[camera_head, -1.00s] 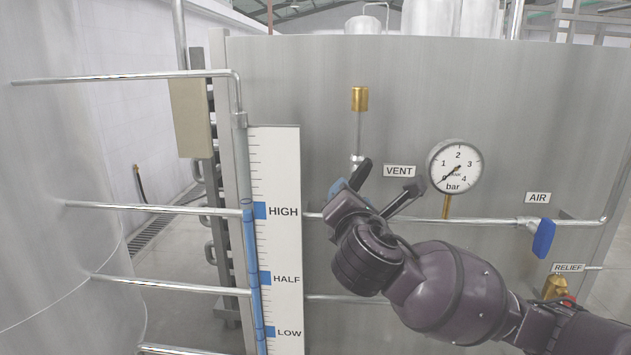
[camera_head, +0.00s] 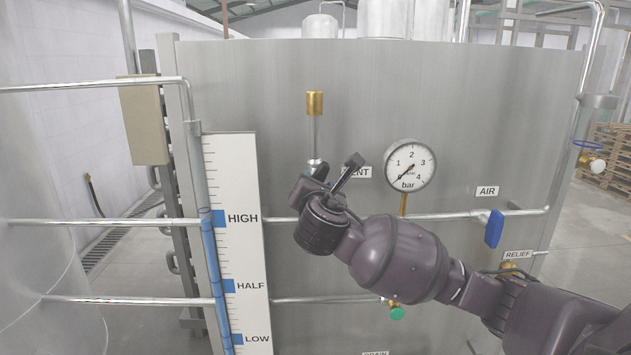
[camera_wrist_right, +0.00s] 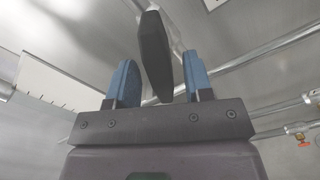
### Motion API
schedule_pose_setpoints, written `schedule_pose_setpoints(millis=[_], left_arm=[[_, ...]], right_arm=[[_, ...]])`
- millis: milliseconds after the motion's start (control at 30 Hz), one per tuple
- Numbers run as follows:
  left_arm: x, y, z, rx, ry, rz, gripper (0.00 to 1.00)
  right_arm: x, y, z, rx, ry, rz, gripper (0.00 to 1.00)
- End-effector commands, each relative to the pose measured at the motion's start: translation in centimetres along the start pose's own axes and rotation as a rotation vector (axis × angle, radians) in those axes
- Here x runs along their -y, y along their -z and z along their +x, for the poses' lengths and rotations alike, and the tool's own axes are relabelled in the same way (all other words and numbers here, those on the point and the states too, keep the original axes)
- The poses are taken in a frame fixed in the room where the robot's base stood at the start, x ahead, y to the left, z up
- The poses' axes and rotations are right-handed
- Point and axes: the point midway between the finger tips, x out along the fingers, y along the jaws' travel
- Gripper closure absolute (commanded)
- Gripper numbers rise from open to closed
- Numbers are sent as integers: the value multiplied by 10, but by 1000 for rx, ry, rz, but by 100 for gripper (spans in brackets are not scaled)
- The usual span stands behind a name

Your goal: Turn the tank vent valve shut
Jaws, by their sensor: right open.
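The tank vent is a thin upright pipe with a brass cap (camera_head: 314,103) on the tank wall. The VENT label (camera_head: 361,172) is beside it, its left part covered by my right gripper. My right gripper (camera_head: 335,168) is at the foot of this pipe and hides much of the valve there. In the right wrist view, the dark valve handle (camera_wrist_right: 155,55) stands between the two blue fingers of my right gripper (camera_wrist_right: 160,82). The fingers are open, with a visible gap at the left finger; contact on the right side is unclear. My left gripper is out of view.
A pressure gauge (camera_head: 410,166) and a blue-handled air valve (camera_head: 494,229) sit right of the vent. A level scale (camera_head: 238,240) with a sight tube is to the left. Horizontal pipes cross the tank front. A green-knobbed valve (camera_head: 397,312) is below my arm.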

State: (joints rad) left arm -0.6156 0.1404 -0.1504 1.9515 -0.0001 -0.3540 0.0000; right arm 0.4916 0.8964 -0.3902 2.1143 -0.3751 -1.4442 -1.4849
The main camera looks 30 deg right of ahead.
Motion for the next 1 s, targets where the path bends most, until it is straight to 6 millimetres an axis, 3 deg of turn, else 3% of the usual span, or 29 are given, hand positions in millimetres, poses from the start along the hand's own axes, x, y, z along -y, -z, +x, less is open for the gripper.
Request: schedule_pose_setpoints(millis=[200,500,800,1000], left_arm=[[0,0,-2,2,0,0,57],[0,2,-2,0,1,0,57],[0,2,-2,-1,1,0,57],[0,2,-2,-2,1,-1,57]], right_arm=[[0,0,14,0,0,1,53],[0,0,14,0,-1,1,55],[0,0,14,0,-1,1,100],[0,0,14,-1,-1,11,100]])
